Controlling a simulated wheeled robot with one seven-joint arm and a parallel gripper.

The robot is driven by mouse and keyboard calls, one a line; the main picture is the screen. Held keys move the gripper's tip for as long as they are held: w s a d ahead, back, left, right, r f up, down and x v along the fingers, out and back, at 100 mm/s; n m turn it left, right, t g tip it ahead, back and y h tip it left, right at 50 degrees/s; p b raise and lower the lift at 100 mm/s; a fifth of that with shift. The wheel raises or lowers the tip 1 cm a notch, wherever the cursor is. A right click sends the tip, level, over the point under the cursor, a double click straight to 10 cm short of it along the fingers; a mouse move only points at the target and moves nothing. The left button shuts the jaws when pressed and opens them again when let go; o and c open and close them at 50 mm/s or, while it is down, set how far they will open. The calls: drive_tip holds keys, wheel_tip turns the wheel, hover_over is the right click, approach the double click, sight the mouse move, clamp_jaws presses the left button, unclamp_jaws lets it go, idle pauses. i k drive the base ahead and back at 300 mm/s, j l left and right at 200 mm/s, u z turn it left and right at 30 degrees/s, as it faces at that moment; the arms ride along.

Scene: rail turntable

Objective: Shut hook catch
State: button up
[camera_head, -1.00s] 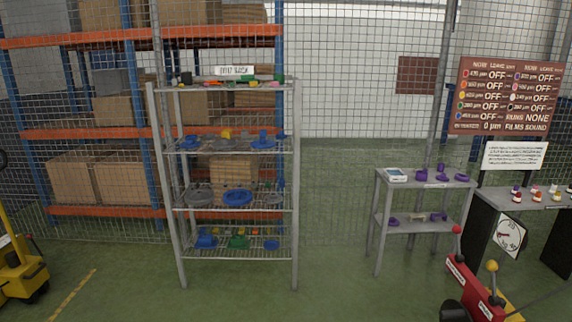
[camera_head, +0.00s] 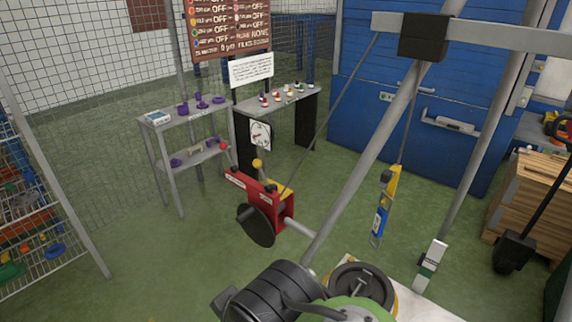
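I cannot pick out the hook catch with certainty. A red unit (camera_head: 262,198) with red and yellow ball-topped levers stands left of centre, with a dark round disc (camera_head: 256,226) on its near side. A slanted grey pole (camera_head: 372,150) rises to a dark block (camera_head: 424,36) on a grey crossbar. A small white and green fitting (camera_head: 431,265) sits low on another slanted grey post. I cannot tell whether any of these carries the catch. My gripper does not show clearly anywhere.
A black ribbed part (camera_head: 275,297) and a black wheel (camera_head: 360,287) fill the bottom centre. A blue door (camera_head: 455,75) stands behind. A wooden crate (camera_head: 535,195) is at right, small tables (camera_head: 185,115) at left.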

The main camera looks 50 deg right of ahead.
sight(387, 175)
drive_tip(key=z, duration=1.95)
